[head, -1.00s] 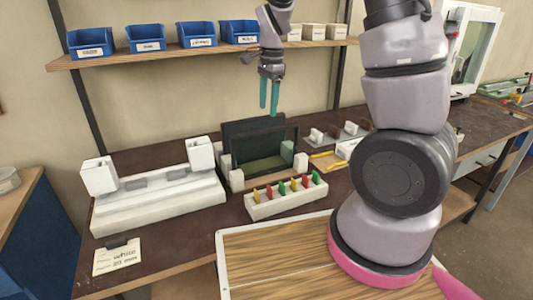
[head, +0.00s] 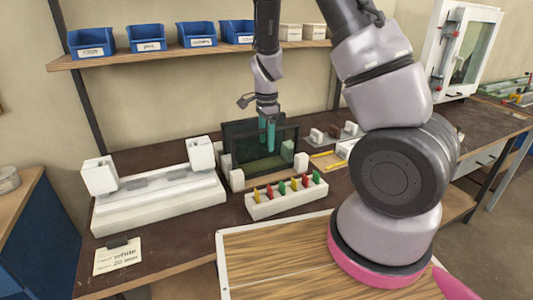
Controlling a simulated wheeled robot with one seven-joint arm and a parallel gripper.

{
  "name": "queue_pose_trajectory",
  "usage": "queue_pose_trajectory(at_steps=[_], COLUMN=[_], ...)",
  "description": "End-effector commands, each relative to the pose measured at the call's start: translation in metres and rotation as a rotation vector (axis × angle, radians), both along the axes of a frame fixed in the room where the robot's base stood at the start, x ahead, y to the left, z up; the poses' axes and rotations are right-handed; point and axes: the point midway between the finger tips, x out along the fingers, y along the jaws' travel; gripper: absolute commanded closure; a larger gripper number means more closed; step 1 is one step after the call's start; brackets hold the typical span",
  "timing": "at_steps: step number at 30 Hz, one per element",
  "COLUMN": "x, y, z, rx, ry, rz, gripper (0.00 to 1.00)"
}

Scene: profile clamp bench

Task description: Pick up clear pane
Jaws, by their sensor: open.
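A white rack (head: 237,180) on the bench holds upright panes. A dark pane (head: 238,130) stands at the back. In front of it is a see-through pane (head: 255,168) with a dark rim and a greenish lower part, which looks like the clear pane. My gripper (head: 267,151) points down with its teal fingers at the top part of the panes, overlapping them in the picture. It is open, with nothing seen held. I cannot tell whether the fingers straddle a pane's top edge or touch it.
A white strip of coloured tabs (head: 286,203) stands in front of the rack. Blue bins (head: 197,35) sit on the shelf (head: 165,57) above.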

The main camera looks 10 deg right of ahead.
Motion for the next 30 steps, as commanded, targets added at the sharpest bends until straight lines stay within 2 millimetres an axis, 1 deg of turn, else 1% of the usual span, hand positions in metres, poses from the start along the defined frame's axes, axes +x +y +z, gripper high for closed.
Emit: queue_pose_trajectory(at_steps=[1,3,9,10,11,12,15,25,28,30], x=[0.0,0.0,0.0,0.0,0.0,0.0,0.0,0.001,0.001,0.001], y=[0.0,0.0,0.0,0.0,0.0,0.0,0.0,0.0,0.001,0.001], z=[-0.005,-0.008,-0.008,-0.008,-0.008,-0.008,-0.008,-0.006,0.002,0.013], rx=[0.0,0.0,0.0,0.0,0.0,0.0,0.0,0.002,0.002,0.002], ry=[0.002,0.0,-0.001,-0.001,-0.001,-0.001,-0.001,-0.003,-0.004,-0.006], rz=[0.0,0.001,0.001,0.001,0.001,0.001,0.001,0.001,0.001,0.001], gripper=[0.35,0.35,0.35,0.39,0.5,0.66,1.0,1.0,1.0,1.0])
